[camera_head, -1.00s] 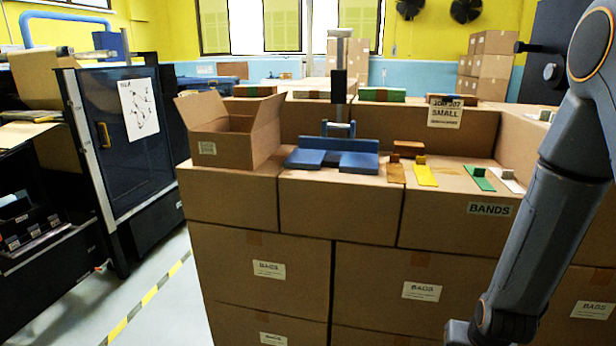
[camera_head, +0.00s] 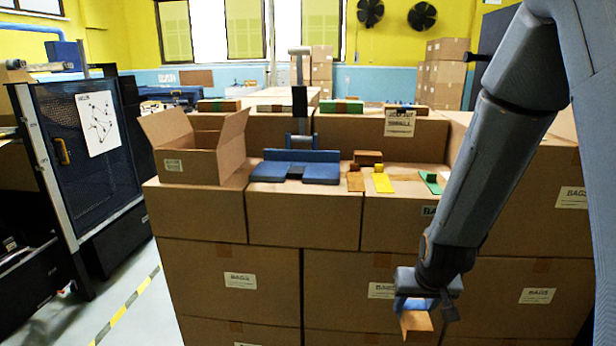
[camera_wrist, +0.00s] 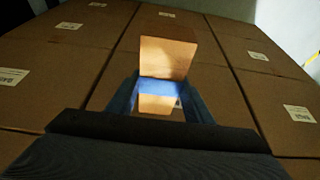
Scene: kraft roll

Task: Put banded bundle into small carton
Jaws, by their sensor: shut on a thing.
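The small carton (camera_head: 188,165) stands with its flaps open on top of the box stack at the left in the head view. Its inside is mostly hidden. The banded bundle (camera_wrist: 168,55) is a brown kraft block with a blue band (camera_wrist: 160,87) around it. It also shows in the head view (camera_head: 417,322). My gripper (camera_head: 418,305) is shut on the bundle and holds it low in front of the stacked boxes, below and right of the carton and apart from it. The wrist view shows the jaws (camera_wrist: 160,90) on both sides of the blue band.
A blue press (camera_head: 295,168) stands right of the carton. Brown, yellow (camera_head: 383,184) and green (camera_head: 430,182) bands lie further right. Several bundles (camera_head: 341,106) lie on the ledge behind, near a sign (camera_head: 400,123).

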